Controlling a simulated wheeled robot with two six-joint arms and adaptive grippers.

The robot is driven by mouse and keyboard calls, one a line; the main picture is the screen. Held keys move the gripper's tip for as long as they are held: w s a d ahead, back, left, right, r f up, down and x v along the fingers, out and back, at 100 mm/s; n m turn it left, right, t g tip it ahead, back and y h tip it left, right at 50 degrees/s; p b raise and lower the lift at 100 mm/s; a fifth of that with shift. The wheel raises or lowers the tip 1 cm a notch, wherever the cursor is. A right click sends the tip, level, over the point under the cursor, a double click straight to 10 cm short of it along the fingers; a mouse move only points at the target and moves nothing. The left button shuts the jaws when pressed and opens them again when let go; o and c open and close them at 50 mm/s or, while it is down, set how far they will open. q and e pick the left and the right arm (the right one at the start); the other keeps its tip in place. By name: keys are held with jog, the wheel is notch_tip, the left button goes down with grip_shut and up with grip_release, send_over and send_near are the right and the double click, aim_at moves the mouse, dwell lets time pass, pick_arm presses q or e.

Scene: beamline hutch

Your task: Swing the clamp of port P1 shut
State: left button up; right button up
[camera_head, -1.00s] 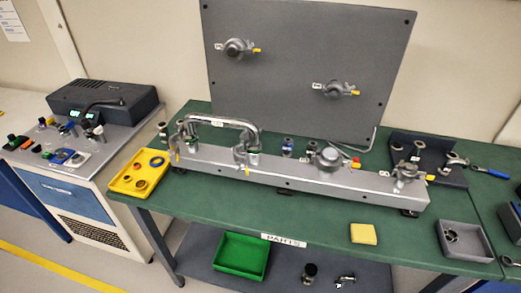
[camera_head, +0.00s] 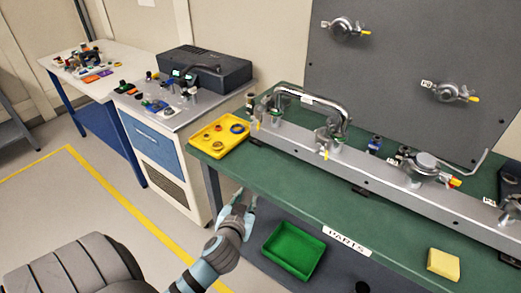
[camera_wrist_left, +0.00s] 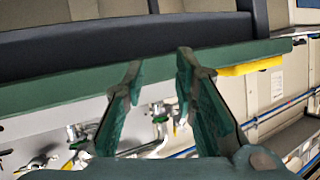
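A grey metal rail (camera_head: 375,172) lies along the green bench and carries several ports with clamps. A bent metal pipe (camera_head: 325,101) joins the two left ports, with a clamp (camera_head: 328,141) at its right end. A capped port (camera_head: 421,168) with a red and yellow tab stands further right. The port labels are too small to read, so I cannot tell which is P1 or whether its clamp is shut. My left gripper (camera_head: 244,196) is empty, beside the bench's front edge, below the yellow tray. In the left wrist view its fingers (camera_wrist_left: 159,62) are apart. My right gripper is out of view.
The yellow tray (camera_head: 193,141) with rings sits at the bench's left corner. A grey upright panel (camera_head: 400,50) with ports stands behind the rail. A yellow block (camera_head: 443,263) lies near the front edge.

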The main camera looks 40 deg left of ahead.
aim_at(258, 128)
pick_arm(q)
notch_tip(258, 128, up, 14)
jog(key=w+n+t+y, duration=0.2)
jog(key=t, duration=0.2)
jog(key=x, duration=1.4)
jog(key=shift+a+f, duration=0.2)
jog(key=shift+a, duration=0.05)
grip_shut()
